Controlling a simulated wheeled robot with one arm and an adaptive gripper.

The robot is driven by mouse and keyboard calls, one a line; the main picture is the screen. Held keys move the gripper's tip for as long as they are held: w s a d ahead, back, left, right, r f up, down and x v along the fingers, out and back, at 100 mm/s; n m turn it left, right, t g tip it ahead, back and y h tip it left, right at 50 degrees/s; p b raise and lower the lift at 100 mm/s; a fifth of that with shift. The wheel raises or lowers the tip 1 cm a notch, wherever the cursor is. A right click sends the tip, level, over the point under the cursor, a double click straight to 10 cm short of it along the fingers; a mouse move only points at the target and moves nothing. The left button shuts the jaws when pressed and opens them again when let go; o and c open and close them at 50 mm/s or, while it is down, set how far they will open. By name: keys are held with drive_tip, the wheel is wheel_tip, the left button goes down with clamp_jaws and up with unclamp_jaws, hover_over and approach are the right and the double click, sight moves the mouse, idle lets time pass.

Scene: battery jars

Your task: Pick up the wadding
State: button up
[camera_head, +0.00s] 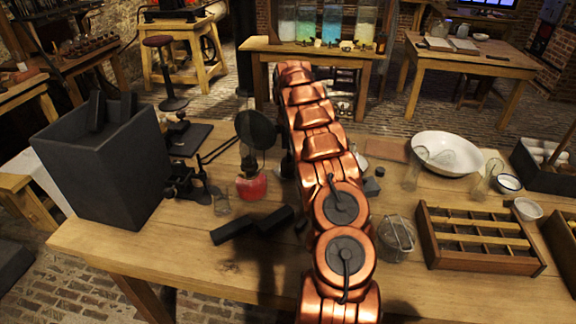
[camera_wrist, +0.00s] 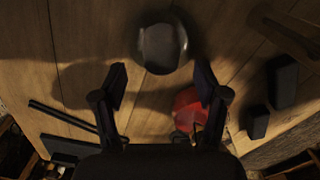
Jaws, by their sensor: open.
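I cannot make out the wadding for certain in either view. My gripper (camera_wrist: 161,83) shows in the wrist view with its two dark fingers wide apart and nothing between the tips but table. A round, greyish, glassy thing (camera_wrist: 163,45) lies just beyond the fingertips. A red lamp-like thing (camera_wrist: 187,105) shows close to the right finger; it also shows in the head view (camera_head: 251,186). In the head view my copper arm hides the middle of the table, and I cannot clearly see the gripper there.
The wooden table (camera_head: 120,235) carries dark blocks (camera_head: 232,229), a tall grey box (camera_head: 105,155), a white bowl (camera_head: 446,142), a compartment tray (camera_head: 480,263) and a lidded glass jar (camera_head: 396,238). Glassware stands near the bowl. The front left of the table is fairly clear.

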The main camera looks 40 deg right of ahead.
drive_tip(key=shift+s+f+p, duration=0.1)
drive_tip(key=shift+f+p, duration=0.6)
drive_tip(key=shift+f, duration=1.4)
drive_tip(key=c, duration=1)
drive_tip(key=shift+r, duration=0.1)
wheel_tip(320, 180, up, 18)
drive_tip(key=p, duration=0.1)
